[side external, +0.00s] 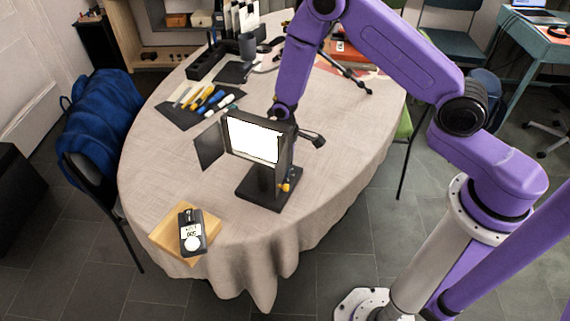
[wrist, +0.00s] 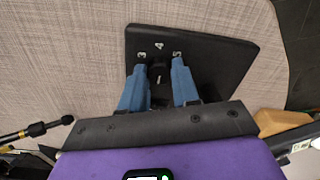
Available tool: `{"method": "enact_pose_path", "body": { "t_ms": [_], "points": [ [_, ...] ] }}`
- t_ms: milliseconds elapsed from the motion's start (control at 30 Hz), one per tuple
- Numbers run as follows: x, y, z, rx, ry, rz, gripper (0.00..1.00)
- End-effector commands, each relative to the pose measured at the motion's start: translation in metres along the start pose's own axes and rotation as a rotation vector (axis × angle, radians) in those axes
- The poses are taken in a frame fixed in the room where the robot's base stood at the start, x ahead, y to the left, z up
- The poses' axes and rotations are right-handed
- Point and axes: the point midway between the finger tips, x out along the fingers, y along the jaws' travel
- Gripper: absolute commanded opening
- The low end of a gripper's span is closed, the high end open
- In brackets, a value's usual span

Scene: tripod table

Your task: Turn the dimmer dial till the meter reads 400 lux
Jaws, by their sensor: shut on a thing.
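The dimmer dial (wrist: 159,74) is a dark knob with a pale mark, on a black plate (wrist: 215,60) printed with 3, 4 and 5. The 4 is just above the knob in the wrist view. My gripper (wrist: 159,82) has its blue fingers on both sides of the knob, shut on it. In the side view the lit lamp panel (side external: 253,140) on its black base (side external: 263,190) hides the fingertips. The handheld meter (side external: 196,222) lies on a wooden block (side external: 165,233) at the table's front left; its display is too small to read surely.
Several markers (side external: 205,97) lie on a dark mat behind the lamp. A small tripod (side external: 345,74) and a black organiser (side external: 207,62) stand farther back. A dark flap (side external: 209,146) sticks out left of the panel. The cloth between the lamp and the meter is clear.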

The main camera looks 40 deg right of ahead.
Motion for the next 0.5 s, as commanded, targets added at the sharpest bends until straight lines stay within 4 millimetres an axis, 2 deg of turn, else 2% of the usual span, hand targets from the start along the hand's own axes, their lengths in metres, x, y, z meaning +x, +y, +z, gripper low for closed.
{"method": "enact_pose_path", "body": {
  "t_ms": [500],
  "points": [
    [-0.0005, -0.0001, -0.0003, 0.480, 0.000, 0.000, 0.00]
  ]
}}
